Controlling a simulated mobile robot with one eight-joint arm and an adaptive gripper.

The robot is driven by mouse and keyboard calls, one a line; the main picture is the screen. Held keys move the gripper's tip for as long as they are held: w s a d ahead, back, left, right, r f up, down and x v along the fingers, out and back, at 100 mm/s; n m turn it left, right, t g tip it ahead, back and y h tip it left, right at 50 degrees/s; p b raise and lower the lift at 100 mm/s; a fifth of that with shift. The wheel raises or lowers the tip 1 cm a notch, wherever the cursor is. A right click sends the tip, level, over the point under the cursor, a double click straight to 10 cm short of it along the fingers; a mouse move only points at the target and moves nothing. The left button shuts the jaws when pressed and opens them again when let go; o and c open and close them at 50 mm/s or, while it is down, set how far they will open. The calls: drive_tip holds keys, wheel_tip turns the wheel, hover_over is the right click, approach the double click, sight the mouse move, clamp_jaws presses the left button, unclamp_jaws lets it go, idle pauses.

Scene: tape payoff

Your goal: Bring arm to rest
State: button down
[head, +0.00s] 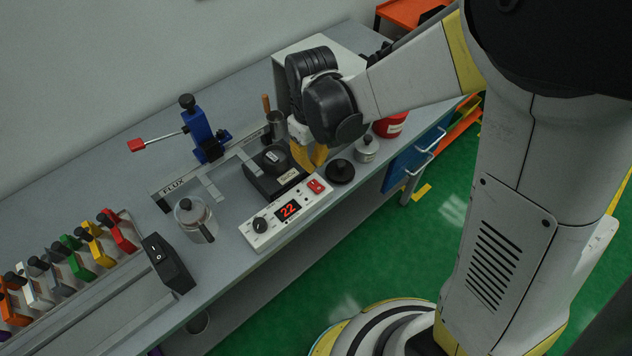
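My arm reaches in from the right in the head view, over the workbench (226,262). Its dark round wrist joints hang above the back right part of the bench. My gripper (309,157) points down below the wrist, with yellow parts showing just behind the black block-shaped device (274,171). The wrist hides most of the gripper. I cannot tell whether its fingers are apart or closed, whether it holds anything, or whether it touches the device.
Close by are a white control box (286,213) reading 22, a black round knob-like piece (340,171), a small metal pot (366,149) and a red container (391,125). A blue clamp (203,134), glass jar (195,219) and coloured clamps (80,251) stand left. Green floor (300,300) lies in front.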

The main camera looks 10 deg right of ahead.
idle(0.3)
drive_tip(key=s+d+r+m+t+b, duration=0.3)
drive_tip(key=s+d+r+m+t, duration=0.3)
drive_tip(key=s+d+r, duration=0.4)
drive_tip(key=d+r+t, duration=0.1)
drive_tip(key=d+r, duration=0.1)
drive_tip(key=d, duration=0.1)
drive_tip(key=shift+s+d+m, duration=0.25)
drive_tip(key=shift+s+m, duration=0.15)
idle(0.6)
